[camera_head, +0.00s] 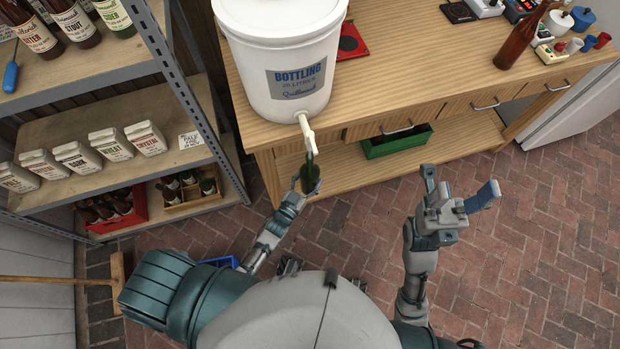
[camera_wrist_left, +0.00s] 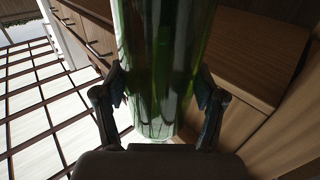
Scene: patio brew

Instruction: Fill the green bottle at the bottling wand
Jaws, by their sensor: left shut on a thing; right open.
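The green bottle (camera_head: 309,177) is upright under the bottling wand (camera_head: 307,134), which hangs from the spigot of the white bottling bucket (camera_head: 285,75). The bottle's top is close to the wand; whether the wand is inside the neck is too small to tell. My left gripper (camera_head: 304,187) is shut around the bottle, in front of the bench edge. In the left wrist view the green bottle (camera_wrist_left: 158,65) stands between both fingers, its top out of view. My right gripper (camera_head: 459,197) is open and empty over the brick floor.
The wooden bench (camera_head: 410,75) carries a brown bottle (camera_head: 520,42) and small items at the right. A green crate (camera_head: 395,142) sits on its lower shelf. A metal shelf rack (camera_head: 180,75) with bottles and bags stands left. A broom (camera_head: 118,280) is at lower left.

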